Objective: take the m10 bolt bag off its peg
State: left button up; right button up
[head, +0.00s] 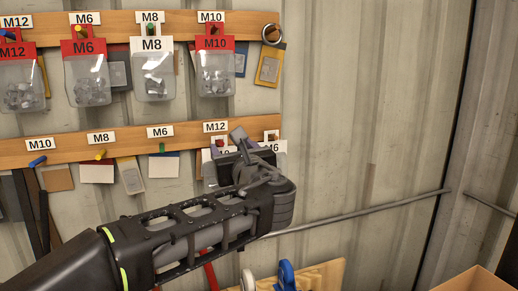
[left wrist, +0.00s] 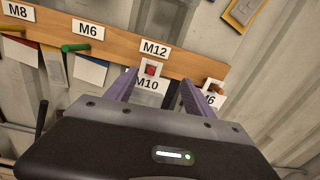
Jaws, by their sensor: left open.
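An M10 bag (head: 224,154) with a white header hangs on a red peg of the lower rail, under an M12 label; my left gripper hides most of it. Its M10 header (left wrist: 148,87) shows between the two purple fingers in the left wrist view. My left gripper (head: 227,142) is open, its fingers on either side of this header and peg; contact cannot be told. Another M10 bag (head: 215,75), with a red header and clear pouch of bolts, hangs on the upper rail under an M10 label, clear of the gripper. My right gripper is not in view.
An M6 header (left wrist: 208,100) hangs close right of the left gripper's fingers. M8 (head: 153,75), M6 (head: 88,80) and M12 (head: 20,85) bags hang on the upper rail. A pipe (head: 360,212) crosses the wall below. The wall at right is bare.

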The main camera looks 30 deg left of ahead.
aim_at(219, 139)
pick_arm(q)
jog(key=shift+s+a+r+g, duration=0.1)
jog(key=shift+s+a+g, duration=0.2)
jog(key=shift+s, duration=0.25)
jog(key=shift+s+r+m, duration=0.1)
jog(key=shift+s+m, duration=0.2)
jog(key=shift+s, duration=0.1)
jog(key=shift+w, duration=0.35)
jog(key=shift+a, duration=0.2)
jog(key=p+x, duration=0.2)
jog(key=x, duration=0.3)
jog(key=shift+w+a, duration=0.3)
jog(key=shift+p+x, duration=0.35)
jog(key=shift+x, duration=0.4)
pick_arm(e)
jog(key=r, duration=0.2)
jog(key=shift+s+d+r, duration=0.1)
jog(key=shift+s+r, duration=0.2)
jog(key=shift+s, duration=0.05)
pick_arm(q)
jog(key=shift+c, duration=0.3)
